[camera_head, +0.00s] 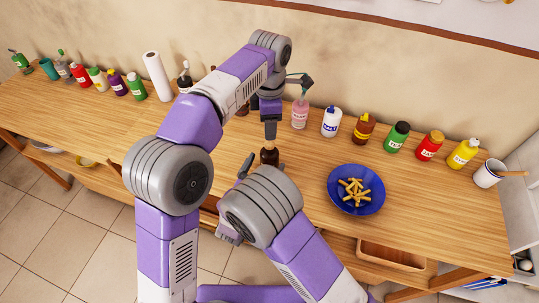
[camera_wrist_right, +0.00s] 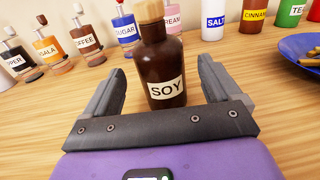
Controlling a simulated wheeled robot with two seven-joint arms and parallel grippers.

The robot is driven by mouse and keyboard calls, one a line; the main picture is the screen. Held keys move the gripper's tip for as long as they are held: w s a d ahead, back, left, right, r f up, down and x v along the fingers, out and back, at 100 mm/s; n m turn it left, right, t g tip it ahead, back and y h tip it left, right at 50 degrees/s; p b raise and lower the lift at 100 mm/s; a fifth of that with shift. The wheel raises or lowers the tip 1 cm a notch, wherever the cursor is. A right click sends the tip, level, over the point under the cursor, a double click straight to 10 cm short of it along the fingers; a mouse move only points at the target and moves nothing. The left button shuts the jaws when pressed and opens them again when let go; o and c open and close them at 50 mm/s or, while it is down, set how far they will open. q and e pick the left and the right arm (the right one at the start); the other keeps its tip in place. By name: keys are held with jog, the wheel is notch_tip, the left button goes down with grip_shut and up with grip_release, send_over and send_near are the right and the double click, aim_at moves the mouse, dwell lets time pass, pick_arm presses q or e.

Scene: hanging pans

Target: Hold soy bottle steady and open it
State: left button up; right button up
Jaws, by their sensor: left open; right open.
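The soy bottle (camera_wrist_right: 165,72) is dark brown with a white SOY label and a light wooden stopper (camera_wrist_right: 149,10). It stands upright on the table; in the head view its dark body (camera_head: 270,156) is partly hidden by my grippers. My right gripper (camera_wrist_right: 161,66) is open, its two fingers on either side of the bottle's lower front, with gaps showing on both sides. My left gripper (camera_head: 270,131) points straight down just above the bottle's top. The head view does not show clearly whether it touches the stopper. It is not seen in the right wrist view.
A blue bowl of fries (camera_head: 333,199) is to the right. Several sauce bottles line the back of the table, including a pink one (camera_head: 299,114) and a white SALT one (camera_head: 331,122). A white mug (camera_head: 484,178) stands at the right end. Bare table lies between bowl and soy bottle.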

aim_at(270, 143)
pick_arm(q)
jog(key=shift+f, duration=0.1)
pick_arm(e)
jog(key=shift+x, duration=2.6)
pick_arm(q)
jog(key=shift+o, duration=0.3)
pick_arm(e)
jog(key=c, duration=1.5)
pick_arm(q)
jog(key=shift+o, duration=0.6)
pick_arm(e)
jog(key=shift+c, duration=0.2)
pick_arm(q)
jog(key=shift+w+r+m, duration=0.1)
jog(key=shift+r+m, duration=0.45)
jog(key=shift+m, duration=0.35)
notch_tip(270, 143, up, 4)
jog(key=m, duration=0.7)
notch_tip(270, 143, down, 12)
jog(key=shift+d+r, duration=0.1)
